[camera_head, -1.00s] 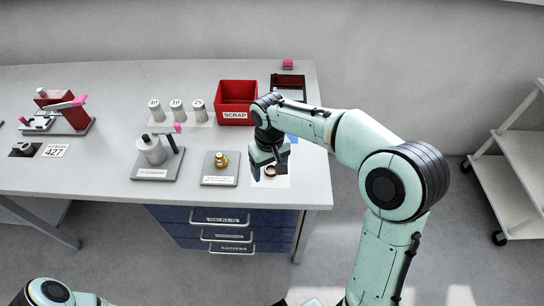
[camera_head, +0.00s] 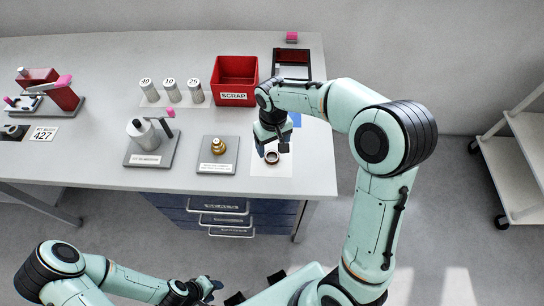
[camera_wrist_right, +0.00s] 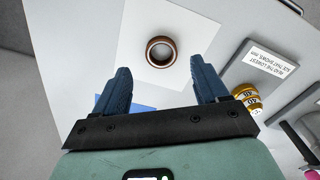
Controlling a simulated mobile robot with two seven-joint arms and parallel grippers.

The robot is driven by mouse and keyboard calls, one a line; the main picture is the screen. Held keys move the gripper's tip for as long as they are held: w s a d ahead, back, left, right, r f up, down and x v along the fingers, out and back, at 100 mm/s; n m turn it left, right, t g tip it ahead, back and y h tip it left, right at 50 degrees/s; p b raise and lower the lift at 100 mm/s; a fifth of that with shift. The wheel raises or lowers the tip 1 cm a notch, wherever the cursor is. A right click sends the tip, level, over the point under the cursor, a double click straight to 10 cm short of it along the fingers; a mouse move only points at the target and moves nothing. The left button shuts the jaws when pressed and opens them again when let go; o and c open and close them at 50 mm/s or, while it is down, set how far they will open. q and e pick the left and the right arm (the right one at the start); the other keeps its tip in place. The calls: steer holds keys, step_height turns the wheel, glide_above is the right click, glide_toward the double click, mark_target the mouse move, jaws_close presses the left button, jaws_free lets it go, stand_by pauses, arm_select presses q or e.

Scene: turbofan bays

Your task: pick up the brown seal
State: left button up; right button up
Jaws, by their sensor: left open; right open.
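The brown seal (camera_head: 272,157) is a small ring lying flat on a white sheet (camera_head: 257,168) near the bench's right end. My right gripper (camera_head: 273,149) is open just above and beside the seal, pointing down. In the wrist view its two blue fingers (camera_wrist_right: 160,85) are apart and empty, and the ring lies just beyond their tips, roughly between them. My left gripper (camera_head: 214,290) is open low in the head view, away from the bench; no object shows in it.
Left of the sheet stand a brass fitting on a grey plate (camera_head: 218,170) and a grey fixture (camera_head: 145,135). A red scrap bin (camera_head: 235,80) and a dark tray (camera_head: 291,66) are behind. Numbered cylinders (camera_head: 171,91) stand beside the bin. A cart (camera_head: 525,150) is at right.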

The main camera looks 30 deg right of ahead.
mark_target(272, 158)
steer(key=shift+w+f, duration=0.15)
steer(key=shift+f, duration=2.5)
steer(key=c, duration=1.1)
